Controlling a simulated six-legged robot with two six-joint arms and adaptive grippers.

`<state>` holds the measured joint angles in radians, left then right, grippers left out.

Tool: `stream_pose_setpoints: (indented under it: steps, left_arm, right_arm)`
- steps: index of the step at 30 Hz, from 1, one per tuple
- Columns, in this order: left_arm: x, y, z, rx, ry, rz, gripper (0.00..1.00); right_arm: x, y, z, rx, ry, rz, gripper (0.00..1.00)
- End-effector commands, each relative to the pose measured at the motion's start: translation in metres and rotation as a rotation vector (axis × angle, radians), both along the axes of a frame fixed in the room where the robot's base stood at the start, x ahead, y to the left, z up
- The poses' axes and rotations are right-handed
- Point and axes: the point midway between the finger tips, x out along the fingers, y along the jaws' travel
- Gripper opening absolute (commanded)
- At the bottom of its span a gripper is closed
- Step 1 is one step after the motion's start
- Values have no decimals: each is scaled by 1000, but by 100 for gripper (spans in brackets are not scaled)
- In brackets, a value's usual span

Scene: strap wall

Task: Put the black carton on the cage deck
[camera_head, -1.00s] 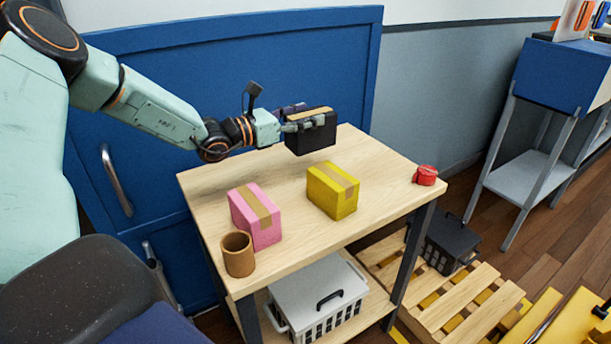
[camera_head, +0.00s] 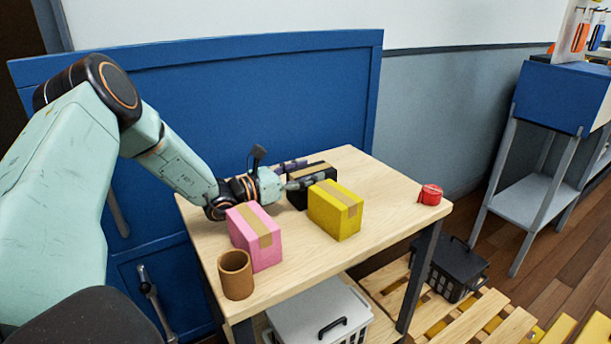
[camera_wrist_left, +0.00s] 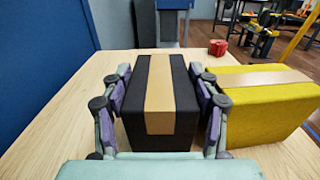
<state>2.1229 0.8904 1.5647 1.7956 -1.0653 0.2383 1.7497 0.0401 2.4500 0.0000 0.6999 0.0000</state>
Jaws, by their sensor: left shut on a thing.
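The black carton (camera_head: 298,199), with a tan tape strip on top, is low over the wooden table, behind and left of the yellow carton (camera_head: 336,210). My left gripper (camera_head: 306,174) is shut on it from the left. In the left wrist view the black carton (camera_wrist_left: 184,108) sits upright between the two fingers, with the yellow carton (camera_wrist_left: 265,105) close on its right. The carton's underside is hidden, so I cannot tell whether it touches the tabletop. I cannot make out which thing is the cage deck. My right gripper is not in view.
On the wooden table (camera_head: 330,253) stand a pink carton (camera_head: 256,238), a brown cup (camera_head: 236,276) and a red item (camera_head: 430,194). A white crate (camera_head: 318,316) is below. A dark crate (camera_head: 452,268) sits on a pallet. A blue panel (camera_head: 260,100) stands behind.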

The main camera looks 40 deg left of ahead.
Motion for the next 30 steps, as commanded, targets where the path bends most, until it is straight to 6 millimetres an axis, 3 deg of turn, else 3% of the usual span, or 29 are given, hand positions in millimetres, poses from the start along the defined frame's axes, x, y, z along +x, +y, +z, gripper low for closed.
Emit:
stream_pose_setpoints:
  steps: [11,12,15,28,30]
  left_arm:
    - [1,1,-2,1,-1,2,10]
    - [0,1,-3,2,1,1,62]
    - [0,1,-2,2,1,1,70]
    - [1,1,4,1,1,1,70]
    - [-7,6,4,-4,2,7,70]
  right_arm:
    - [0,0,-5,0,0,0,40]
    - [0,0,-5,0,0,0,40]
    - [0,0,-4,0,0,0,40]
    - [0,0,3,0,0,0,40]
    - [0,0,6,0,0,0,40]
